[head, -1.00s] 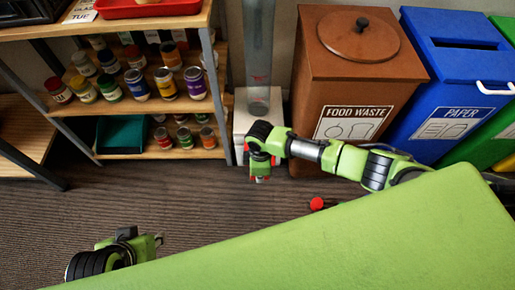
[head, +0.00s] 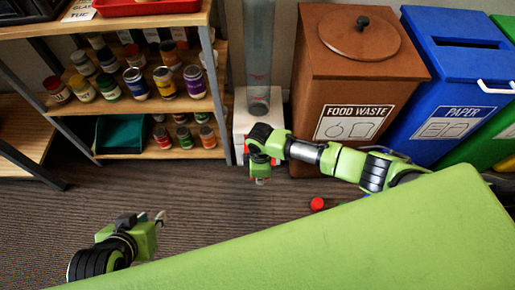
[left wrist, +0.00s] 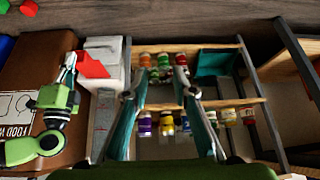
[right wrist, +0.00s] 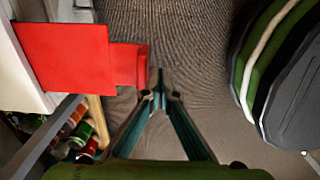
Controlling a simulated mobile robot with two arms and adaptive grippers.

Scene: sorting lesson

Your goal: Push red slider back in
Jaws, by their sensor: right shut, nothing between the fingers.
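The red slider (right wrist: 70,58) juts out of the white dispenser base (right wrist: 32,50) in the right wrist view, with a narrower red end toward my fingertips. It also sticks out of the white base in the left wrist view (left wrist: 92,66). The head view shows the white base (head: 243,125) under a clear tube (head: 259,50); my right arm mostly hides the slider there. My right gripper (right wrist: 159,92) is shut and empty, just right of the slider's end; I cannot tell whether they touch. My left gripper (left wrist: 160,76) is open and empty, away from the slider.
The brown food waste bin (head: 350,80) stands right of the dispenser, with the blue paper bin (head: 450,60) beyond. A shelf (head: 175,105) of jars stands left. A small red object (head: 317,204) lies on the floor. My green body covers the lower right.

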